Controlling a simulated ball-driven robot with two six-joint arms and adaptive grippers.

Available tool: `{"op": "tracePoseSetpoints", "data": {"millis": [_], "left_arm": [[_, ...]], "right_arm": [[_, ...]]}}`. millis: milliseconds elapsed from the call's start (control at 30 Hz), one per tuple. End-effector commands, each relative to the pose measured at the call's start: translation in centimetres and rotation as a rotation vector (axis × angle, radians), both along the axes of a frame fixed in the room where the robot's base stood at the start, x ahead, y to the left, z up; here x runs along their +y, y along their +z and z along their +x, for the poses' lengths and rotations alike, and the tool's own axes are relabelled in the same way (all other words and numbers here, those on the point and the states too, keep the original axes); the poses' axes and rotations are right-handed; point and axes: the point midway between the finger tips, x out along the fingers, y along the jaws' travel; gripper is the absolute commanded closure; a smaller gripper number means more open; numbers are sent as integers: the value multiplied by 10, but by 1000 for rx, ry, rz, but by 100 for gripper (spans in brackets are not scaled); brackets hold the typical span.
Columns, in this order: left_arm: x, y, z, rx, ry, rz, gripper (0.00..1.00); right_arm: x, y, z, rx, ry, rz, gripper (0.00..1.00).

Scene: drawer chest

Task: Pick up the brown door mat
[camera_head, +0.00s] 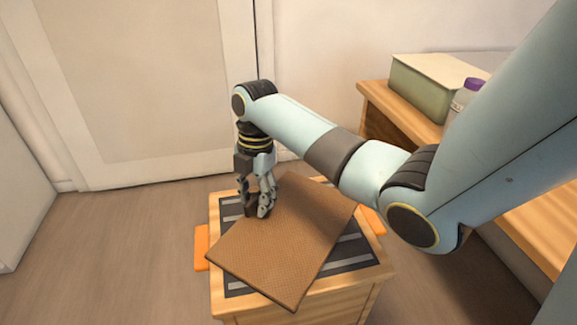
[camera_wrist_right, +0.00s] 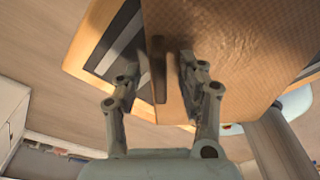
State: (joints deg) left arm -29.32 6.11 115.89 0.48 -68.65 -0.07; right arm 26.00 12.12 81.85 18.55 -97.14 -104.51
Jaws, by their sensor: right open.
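The brown door mat (camera_head: 285,240) lies flat and askew on top of a small wooden drawer chest (camera_head: 292,312), with a corner reaching past the chest's front edge. My right gripper (camera_head: 258,211) points down at the mat's left edge. In the right wrist view the open fingers (camera_wrist_right: 173,72) stand either side of the edge of the mat (camera_wrist_right: 245,50). Whether a finger touches the mat I cannot tell. My left gripper is in neither view.
The chest has a dark striped top (camera_head: 352,250) and an orange handle (camera_head: 201,246) on its side. A wooden desk (camera_head: 405,119) at the right bears a green box (camera_head: 425,92) and a purple-capped bottle (camera_head: 462,98). The floor (camera_head: 110,250) at the left is clear.

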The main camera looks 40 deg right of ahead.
Motion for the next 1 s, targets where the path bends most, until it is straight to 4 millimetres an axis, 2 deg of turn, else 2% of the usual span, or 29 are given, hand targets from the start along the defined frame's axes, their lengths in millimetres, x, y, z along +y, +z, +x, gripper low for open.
{"op": "tracePoseSetpoints", "data": {"millis": [33,300,333,867,1000], "left_arm": [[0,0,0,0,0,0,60],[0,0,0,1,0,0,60],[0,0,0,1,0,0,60],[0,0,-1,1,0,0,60],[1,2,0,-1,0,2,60]], "right_arm": [[0,0,0,0,0,0,63],[0,0,0,0,0,0,99],[0,0,0,0,0,0,100],[0,1,0,0,-1,-1,100],[0,7,1,-2,0,-1,100]]}}
